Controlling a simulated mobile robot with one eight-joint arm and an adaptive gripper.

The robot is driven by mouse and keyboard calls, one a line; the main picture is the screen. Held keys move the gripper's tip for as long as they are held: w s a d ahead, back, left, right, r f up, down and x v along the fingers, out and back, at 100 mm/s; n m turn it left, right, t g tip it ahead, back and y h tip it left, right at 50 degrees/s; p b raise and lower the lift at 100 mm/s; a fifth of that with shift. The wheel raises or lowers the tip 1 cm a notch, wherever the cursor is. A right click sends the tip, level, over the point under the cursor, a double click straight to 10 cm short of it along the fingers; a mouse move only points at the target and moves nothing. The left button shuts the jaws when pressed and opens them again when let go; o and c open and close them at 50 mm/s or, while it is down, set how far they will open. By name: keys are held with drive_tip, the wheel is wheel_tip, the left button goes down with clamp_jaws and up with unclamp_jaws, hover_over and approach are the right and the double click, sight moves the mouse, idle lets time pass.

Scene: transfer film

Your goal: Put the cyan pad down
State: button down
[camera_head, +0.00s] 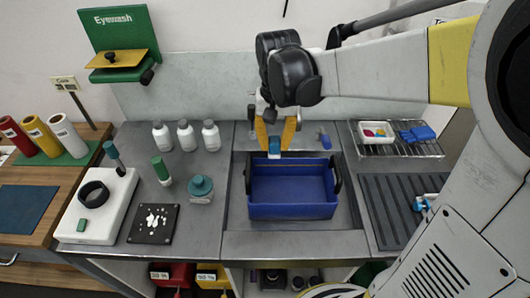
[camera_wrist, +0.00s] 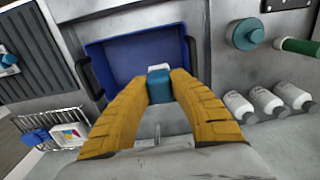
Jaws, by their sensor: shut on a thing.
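My gripper (camera_head: 274,146) has yellow fingers and is shut on a small cyan pad (camera_head: 274,155) with a pale edge. In the wrist view the cyan pad (camera_wrist: 159,84) sits between the fingertips of my gripper (camera_wrist: 159,86). The gripper points down at the back edge of a blue tub (camera_head: 291,211) with black handles. The tub (camera_wrist: 121,56) also shows beyond the fingers in the wrist view, and its inside looks empty. I cannot tell how high the pad is above the tub's back rim.
White bottles (camera_head: 186,136) stand left of the tub. A teal jar (camera_head: 200,190), a black plate with white pieces (camera_head: 153,223) and a white device (camera_head: 95,212) stand nearer. At right are a wire rack (camera_head: 393,149) with a white tray (camera_head: 376,132) and a ribbed drainboard (camera_head: 392,200).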

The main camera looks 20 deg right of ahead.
wheel_tip(320, 180, down, 24)
drive_tip(key=b, duration=0.8)
drive_tip(key=shift+w+r, duration=0.1)
drive_tip(key=shift+r, duration=0.1)
drive_tip(key=c, duration=1.6)
unclamp_jaws()
drive_tip(key=shift+f, duration=0.2)
drive_tip(key=o, duration=0.3)
drive_tip(key=shift+r, duration=0.1)
